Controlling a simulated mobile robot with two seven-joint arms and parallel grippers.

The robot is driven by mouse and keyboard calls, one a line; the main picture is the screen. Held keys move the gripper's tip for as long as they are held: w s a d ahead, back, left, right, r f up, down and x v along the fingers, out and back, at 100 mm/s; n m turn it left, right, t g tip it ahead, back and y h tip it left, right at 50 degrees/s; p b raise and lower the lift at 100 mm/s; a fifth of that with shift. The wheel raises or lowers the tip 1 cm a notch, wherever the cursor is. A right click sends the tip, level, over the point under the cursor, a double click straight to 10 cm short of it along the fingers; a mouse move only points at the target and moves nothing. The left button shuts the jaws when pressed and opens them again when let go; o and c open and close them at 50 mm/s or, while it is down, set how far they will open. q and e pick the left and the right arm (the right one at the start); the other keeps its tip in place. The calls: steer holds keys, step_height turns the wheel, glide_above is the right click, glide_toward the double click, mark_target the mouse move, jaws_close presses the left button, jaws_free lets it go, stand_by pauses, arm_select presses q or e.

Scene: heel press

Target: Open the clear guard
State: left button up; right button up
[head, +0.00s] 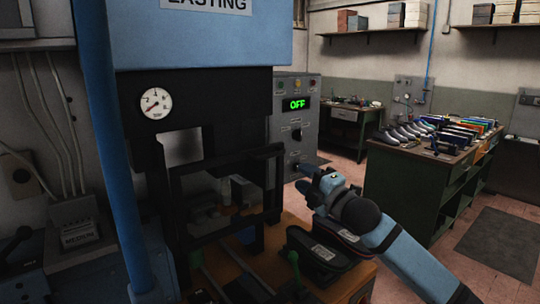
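The clear guard (225,155) is a see-through panel in a black frame. It stands upright across the front of the blue and black press, and the press's inside shows dimly through it. My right gripper (303,179) is to the right of the guard's right edge, with a gap between them in the picture. Its two fingers point left toward the press and look apart, with nothing between them. My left gripper is not in view.
A grey control box (296,135) with a green OFF display stands behind my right gripper. A dark shoe-shaped part (318,250) with a label lies on the wooden bench (357,279) below. A blue post (112,150) rises at left.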

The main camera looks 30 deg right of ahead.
mark_target(272, 155)
steer(key=p+x, duration=0.3)
steer(key=x, duration=0.9)
steer(key=shift+w+a, duration=0.15)
steer(key=shift+w, duration=0.45)
jaws_close()
